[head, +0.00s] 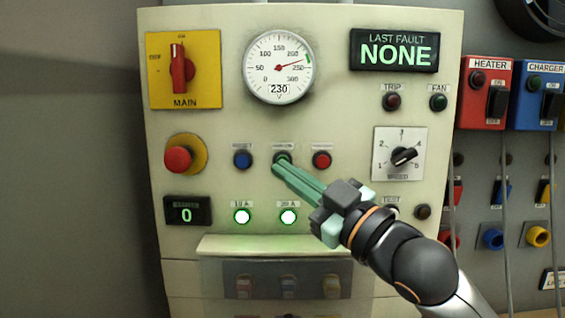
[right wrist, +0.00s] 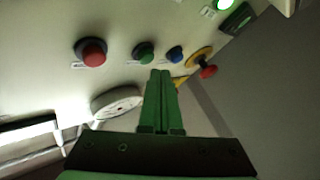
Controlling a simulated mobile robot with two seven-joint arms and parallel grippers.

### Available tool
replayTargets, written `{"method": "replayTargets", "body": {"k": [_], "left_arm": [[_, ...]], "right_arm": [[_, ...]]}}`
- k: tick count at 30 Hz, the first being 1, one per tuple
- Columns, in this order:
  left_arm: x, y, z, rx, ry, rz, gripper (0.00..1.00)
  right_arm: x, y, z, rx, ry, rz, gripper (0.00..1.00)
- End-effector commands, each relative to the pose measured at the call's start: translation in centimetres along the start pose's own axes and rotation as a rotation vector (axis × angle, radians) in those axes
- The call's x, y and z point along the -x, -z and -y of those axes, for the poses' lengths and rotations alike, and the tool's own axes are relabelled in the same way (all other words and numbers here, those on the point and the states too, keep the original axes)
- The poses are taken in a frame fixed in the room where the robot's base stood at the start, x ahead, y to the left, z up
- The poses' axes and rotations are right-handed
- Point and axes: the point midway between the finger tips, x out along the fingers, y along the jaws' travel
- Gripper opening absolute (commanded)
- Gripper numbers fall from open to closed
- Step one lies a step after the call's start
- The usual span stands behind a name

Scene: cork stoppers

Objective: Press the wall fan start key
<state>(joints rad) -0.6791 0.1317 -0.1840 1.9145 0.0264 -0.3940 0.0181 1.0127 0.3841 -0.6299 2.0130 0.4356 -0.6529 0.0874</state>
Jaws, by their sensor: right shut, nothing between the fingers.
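The control panel (head: 340,130) carries a row of three push buttons: a blue one (head: 243,159), a green one (head: 283,158) and a red one (head: 321,160). The green button's small label is hard to read. My right gripper (head: 277,168) is shut and empty, its green fingers pointing at the green button and covering its lower edge. In the right wrist view the fingertips (right wrist: 161,73) show close to the green button (right wrist: 144,53), toward the blue one (right wrist: 175,54). Whether they touch it I cannot tell. My left gripper is not in view.
A red emergency knob (head: 178,160), a yellow main switch plate (head: 206,90), a gauge (head: 279,68) and a speed dial (head: 403,156) surround the buttons. A fault display (head: 394,50) reads NONE. The fan lamp (head: 438,102) looks dark green. A ledge (head: 290,245) juts out below.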

Motion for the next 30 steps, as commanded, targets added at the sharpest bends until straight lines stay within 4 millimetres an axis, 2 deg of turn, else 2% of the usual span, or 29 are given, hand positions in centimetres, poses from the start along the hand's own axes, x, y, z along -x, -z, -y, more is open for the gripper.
{"method": "replayTargets", "body": {"k": [30], "left_arm": [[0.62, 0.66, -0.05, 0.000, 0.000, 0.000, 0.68]], "right_arm": [[-0.78, -0.56, -0.57, 0.000, 0.000, 0.001, 0.00]]}}
